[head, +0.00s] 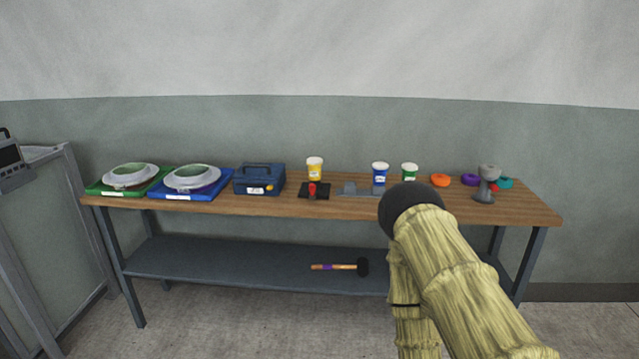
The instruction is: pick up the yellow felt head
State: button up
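I cannot make out a yellow felt head in the head view. Small round pads lie towards the right end of the bench: an orange one (440,180), a purple one (469,180) and a teal one (505,183). They may be felt heads, but they are too small to tell. My arm, in a straw-coloured sleeve with a dark rounded part at its far end, covers part of the bench left of the orange pad. What lies behind it is hidden. My gripper's fingers do not show.
The wooden bench (300,203) also holds green (96,188) and blue (166,193) trays bearing moulds, a blue toolbox (259,180), yellow (315,170), blue (380,174) and green (409,173) white-lidded tubs and a grey stand-like object (486,185). A mallet (340,267) lies on the lower shelf.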

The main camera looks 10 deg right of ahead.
aim_at(314, 164)
jog(key=u, duration=1.05)
jog(key=i, duration=1.6)
jog(key=z, duration=0.55)
